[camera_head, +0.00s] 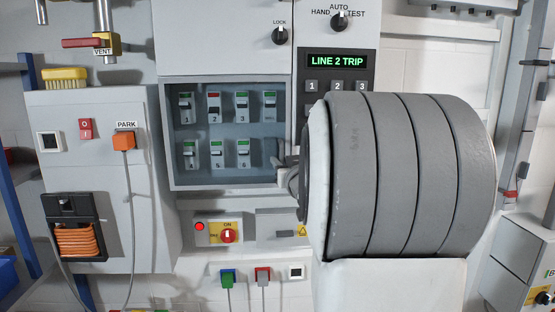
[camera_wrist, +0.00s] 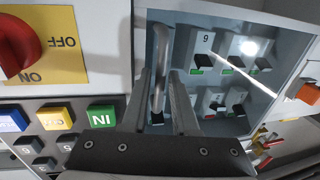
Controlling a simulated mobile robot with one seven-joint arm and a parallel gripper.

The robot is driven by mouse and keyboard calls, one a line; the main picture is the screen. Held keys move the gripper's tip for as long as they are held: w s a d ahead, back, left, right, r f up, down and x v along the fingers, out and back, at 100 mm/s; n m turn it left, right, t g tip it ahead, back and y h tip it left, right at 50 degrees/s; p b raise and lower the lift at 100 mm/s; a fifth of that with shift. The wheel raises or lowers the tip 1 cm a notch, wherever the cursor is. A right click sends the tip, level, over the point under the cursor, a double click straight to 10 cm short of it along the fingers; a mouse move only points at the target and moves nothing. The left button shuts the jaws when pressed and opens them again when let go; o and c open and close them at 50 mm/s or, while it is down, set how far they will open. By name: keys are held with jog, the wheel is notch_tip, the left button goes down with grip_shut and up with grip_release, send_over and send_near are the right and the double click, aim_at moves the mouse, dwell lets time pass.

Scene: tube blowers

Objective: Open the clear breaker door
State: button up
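The clear breaker door (camera_head: 230,125) covers a recessed panel of several numbered breakers in the head view and looks closed. It also shows in the wrist view, with a bright reflection on its clear pane (camera_wrist: 238,72). A grey bar handle (camera_wrist: 160,50) stands along the door's edge in the wrist view. My gripper (camera_wrist: 161,75) is at this handle, one finger on each side, and its fingers are apart. Whether either finger touches the handle is unclear. In the head view my gripper (camera_head: 286,172) is at the door's lower right edge, partly hidden by my arm.
A keypad panel with a "LINE 2 TRIP" display (camera_head: 337,62) is right of the door. A grey box with an orange PARK plug (camera_head: 124,141) stands left.

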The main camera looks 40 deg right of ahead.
jog(key=shift+w+d, duration=0.1)
jog(key=shift+w, duration=0.1)
grip_shut()
dwell(1.5)
